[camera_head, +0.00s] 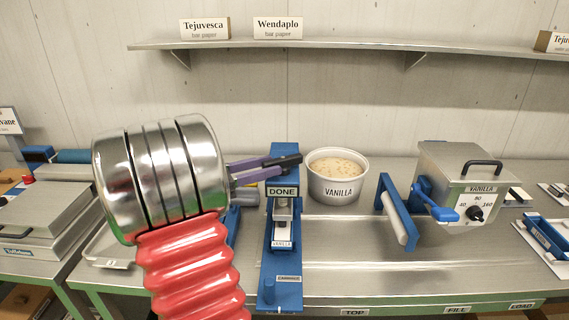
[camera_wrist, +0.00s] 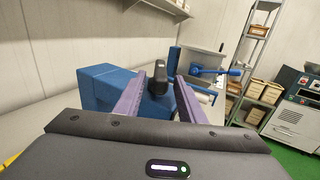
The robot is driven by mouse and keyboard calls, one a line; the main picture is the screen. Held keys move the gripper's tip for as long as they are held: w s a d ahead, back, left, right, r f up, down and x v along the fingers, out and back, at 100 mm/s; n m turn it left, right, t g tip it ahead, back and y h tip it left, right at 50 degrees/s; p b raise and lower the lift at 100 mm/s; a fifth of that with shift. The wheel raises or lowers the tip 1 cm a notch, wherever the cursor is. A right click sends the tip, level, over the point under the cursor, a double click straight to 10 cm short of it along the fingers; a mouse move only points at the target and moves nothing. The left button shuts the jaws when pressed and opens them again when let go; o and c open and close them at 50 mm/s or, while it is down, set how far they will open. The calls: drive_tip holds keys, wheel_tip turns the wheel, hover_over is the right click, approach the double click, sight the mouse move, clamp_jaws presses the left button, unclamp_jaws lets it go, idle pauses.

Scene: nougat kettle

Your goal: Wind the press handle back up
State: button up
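The blue press (camera_head: 281,233) stands on the bench in the middle of the head view, with a "DONE" sign at its top. A small vanilla-labelled piece sits under its ram. My gripper (camera_head: 268,168) reaches in from the left at the height of the press head. In the wrist view my purple fingers (camera_wrist: 157,88) are apart, beside the blue press body (camera_wrist: 105,88). A dark rounded knob (camera_wrist: 159,76), apparently the press handle's grip, shows between the fingers, with gaps on both sides. The rest of the handle is hidden.
A blue-framed roller (camera_head: 398,212) and a steel box with a dial (camera_head: 465,178) stand farther right. A shelf (camera_head: 340,44) runs above. The bench front is mostly clear.

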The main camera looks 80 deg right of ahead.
sight(302, 158)
drive_tip(key=x, duration=0.5)
drive_tip(key=shift+s+d, duration=0.25)
drive_tip(key=shift+s, duration=0.05)
drive_tip(key=shift+c, duration=0.5)
clamp_jaws()
